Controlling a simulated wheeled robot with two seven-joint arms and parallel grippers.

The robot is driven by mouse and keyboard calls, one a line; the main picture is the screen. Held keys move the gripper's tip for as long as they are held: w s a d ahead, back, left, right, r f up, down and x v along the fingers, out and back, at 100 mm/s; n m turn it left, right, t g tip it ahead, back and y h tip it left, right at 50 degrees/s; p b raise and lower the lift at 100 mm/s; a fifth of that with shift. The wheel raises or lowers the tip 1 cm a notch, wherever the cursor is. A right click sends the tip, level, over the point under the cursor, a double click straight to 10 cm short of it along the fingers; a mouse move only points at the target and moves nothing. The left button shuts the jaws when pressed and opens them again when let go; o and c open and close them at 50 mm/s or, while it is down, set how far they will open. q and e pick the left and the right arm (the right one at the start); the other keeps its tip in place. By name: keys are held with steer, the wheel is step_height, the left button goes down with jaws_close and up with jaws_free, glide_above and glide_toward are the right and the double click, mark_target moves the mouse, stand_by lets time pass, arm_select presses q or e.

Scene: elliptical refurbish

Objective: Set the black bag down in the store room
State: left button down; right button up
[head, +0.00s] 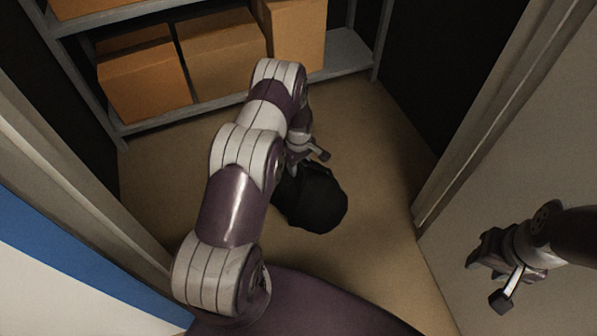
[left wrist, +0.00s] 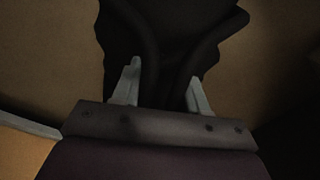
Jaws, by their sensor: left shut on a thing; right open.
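The black bag (head: 318,203) is in the doorway of the store room, over or on the brown floor, below my left gripper. I cannot tell whether its underside touches the floor. My left gripper (head: 318,155) is at the top of the bag. In the left wrist view, the fingers of my left gripper (left wrist: 160,88) are shut on the dark upper part of the bag (left wrist: 150,25). My left arm hides part of the bag in the head view. My right gripper (head: 488,279) is open and empty, in front of the pale wall at the right.
A grey metal shelf (head: 345,52) with several cardboard boxes (head: 145,82) stands at the back. Door frame posts (head: 478,130) flank the opening on both sides. The brown floor (head: 385,150) right of the bag is clear.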

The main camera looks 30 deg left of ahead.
mark_target(299, 171)
arm_select(q)
step_height(299, 171, down, 3)
steer(key=shift+b, duration=0.65)
steer(key=shift+r, duration=0.2)
arm_select(e)
steer(key=shift+f, duration=0.95)
arm_select(q)
steer(key=c, duration=0.6)
jaws_free()
steer(key=shift+f, duration=0.15)
